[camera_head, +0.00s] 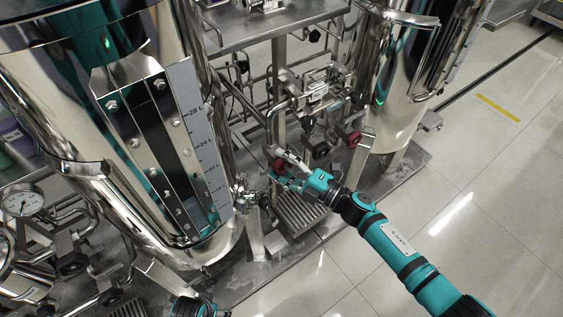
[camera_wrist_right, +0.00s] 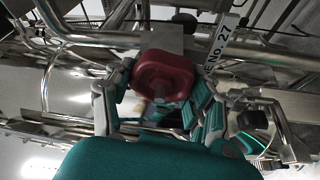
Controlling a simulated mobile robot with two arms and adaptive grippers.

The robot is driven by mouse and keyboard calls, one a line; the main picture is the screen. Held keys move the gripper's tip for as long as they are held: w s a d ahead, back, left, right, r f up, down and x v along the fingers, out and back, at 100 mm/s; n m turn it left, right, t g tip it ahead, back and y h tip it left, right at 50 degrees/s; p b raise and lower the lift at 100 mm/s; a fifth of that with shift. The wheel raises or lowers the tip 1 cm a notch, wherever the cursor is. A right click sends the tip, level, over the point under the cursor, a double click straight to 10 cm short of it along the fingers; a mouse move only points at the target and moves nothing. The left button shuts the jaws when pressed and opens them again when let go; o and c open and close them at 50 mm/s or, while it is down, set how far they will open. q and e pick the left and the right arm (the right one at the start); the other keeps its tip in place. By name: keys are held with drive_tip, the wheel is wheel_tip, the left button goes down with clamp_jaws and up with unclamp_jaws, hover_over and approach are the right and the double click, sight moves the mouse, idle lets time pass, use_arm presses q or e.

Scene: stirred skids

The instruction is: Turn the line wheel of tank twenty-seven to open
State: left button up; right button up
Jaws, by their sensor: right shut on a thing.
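A small dark red line wheel (camera_wrist_right: 163,75) sits between the fingers of my right gripper (camera_wrist_right: 160,100) in the right wrist view. In the head view the red wheel (camera_head: 279,165) shows partly, at the fingertips of my right gripper (camera_head: 282,170), low on the pipework between two tanks. The right gripper is shut on the wheel. How far the wheel is turned cannot be told. At the bottom of the head view a dark and teal part of my left arm shows; the left gripper's fingers are not visible.
A large steel tank (camera_head: 80,110) with a level scale stands left, another tank (camera_head: 398,80) at the back right. Another red wheel (camera_head: 353,139) and several black knobs sit on the pipework nearby. A pressure gauge (camera_head: 22,203) is at far left. Tiled floor (camera_head: 480,200) at right is clear.

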drive_tip(key=shift+f, duration=0.15)
drive_tip(key=o, duration=1.2)
drive_tip(key=shift+s+d, duration=0.1)
drive_tip(key=v, duration=1.1)
drive_tip(key=shift+s+d, duration=0.2)
drive_tip(key=shift+d, duration=0.15)
